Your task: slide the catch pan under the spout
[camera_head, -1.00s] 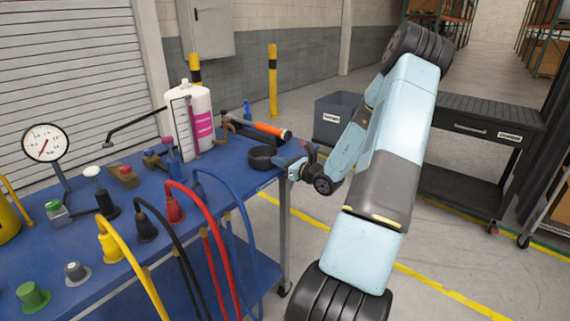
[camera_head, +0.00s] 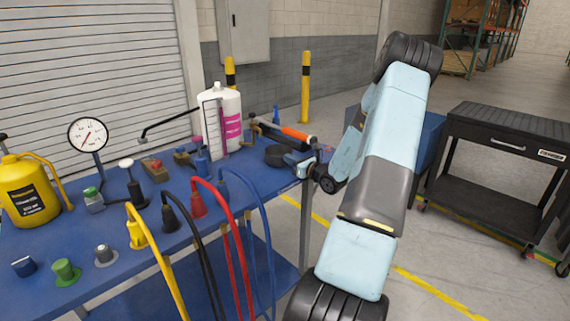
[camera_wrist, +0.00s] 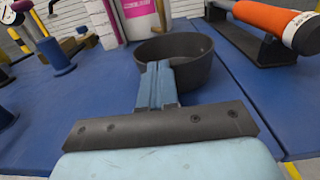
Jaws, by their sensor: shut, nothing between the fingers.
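The catch pan (camera_head: 276,156) is a dark, round, shallow pan on the blue bench, to the right of a white tank (camera_head: 232,128) with a magenta label. A brass spout (camera_head: 252,124) is at the tank's right side, above and left of the pan in the head view. My gripper (camera_head: 298,164) is low over the bench at the pan's right side. In the wrist view, my gripper (camera_wrist: 157,68) is shut and empty, its fingertips overlapping the near rim of the pan (camera_wrist: 196,62). Whether they touch it is unclear.
An orange-handled tool on a dark stand (camera_wrist: 262,42) lies close right of the pan. A blue fitting (camera_wrist: 52,55) stands on the left in the wrist view. Cables and a gauge (camera_head: 88,134) occupy the bench's left. The bench edge is near my gripper.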

